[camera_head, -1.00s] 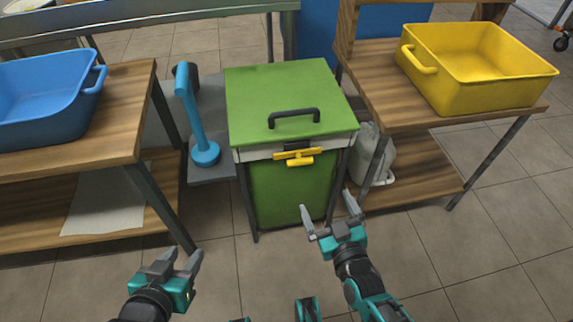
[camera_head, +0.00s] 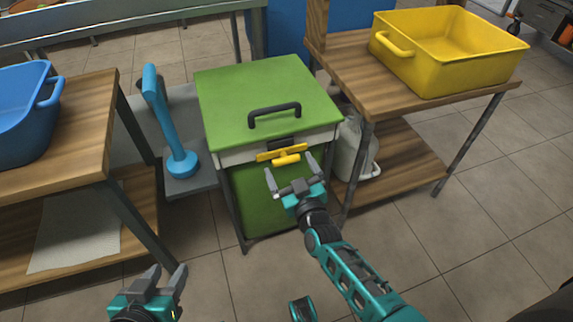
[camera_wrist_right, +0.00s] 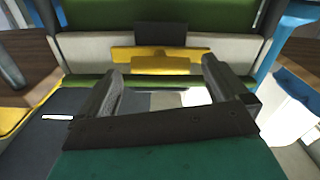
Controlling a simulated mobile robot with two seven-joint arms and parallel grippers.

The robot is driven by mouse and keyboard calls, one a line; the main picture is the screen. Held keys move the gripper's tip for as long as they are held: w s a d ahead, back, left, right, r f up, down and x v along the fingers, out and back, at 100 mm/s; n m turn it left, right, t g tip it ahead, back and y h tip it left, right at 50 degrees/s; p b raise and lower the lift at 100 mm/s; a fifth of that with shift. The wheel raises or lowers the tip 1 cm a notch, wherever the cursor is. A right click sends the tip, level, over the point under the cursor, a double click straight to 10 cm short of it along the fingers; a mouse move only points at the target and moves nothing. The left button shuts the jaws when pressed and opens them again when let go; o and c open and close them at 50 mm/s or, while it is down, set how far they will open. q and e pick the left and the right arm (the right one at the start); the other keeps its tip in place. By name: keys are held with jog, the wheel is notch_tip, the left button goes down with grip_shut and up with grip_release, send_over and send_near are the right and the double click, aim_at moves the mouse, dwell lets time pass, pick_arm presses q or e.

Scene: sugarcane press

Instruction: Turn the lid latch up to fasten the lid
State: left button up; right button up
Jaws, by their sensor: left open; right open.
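The green press box has a closed green lid (camera_head: 265,97) with a black handle (camera_head: 274,113). The yellow lid latch (camera_head: 284,155) is on the upper front, below a dark bracket (camera_head: 284,142). The latch also shows in the right wrist view (camera_wrist_right: 160,60), ahead of the fingers. My right gripper (camera_head: 291,177) is open and empty, just in front of and slightly below the latch, apart from it as far as I can see. My left gripper (camera_head: 166,281) is open and empty, low in front of the left table.
A blue lever (camera_head: 168,125) stands at the box's left. A wooden table with a blue tub (camera_head: 25,125) is on the left. A wooden shelf with a yellow tub (camera_head: 445,60) is on the right, with a pale jug (camera_head: 350,150) beneath. The floor in front is clear.

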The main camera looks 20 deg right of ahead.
aim_at(287, 163)
jog(key=w, duration=0.2)
jog(key=shift+w+b, duration=0.35)
jog(key=shift+w, duration=0.05)
pick_arm(q)
jog(key=shift+w+d, duration=0.15)
jog(key=shift+w, duration=0.05)
pick_arm(e)
jog(key=shift+w, duration=0.15)
jog(key=shift+a, duration=0.1)
jog(key=c, duration=0.7)
jog(key=shift+o, duration=0.2)
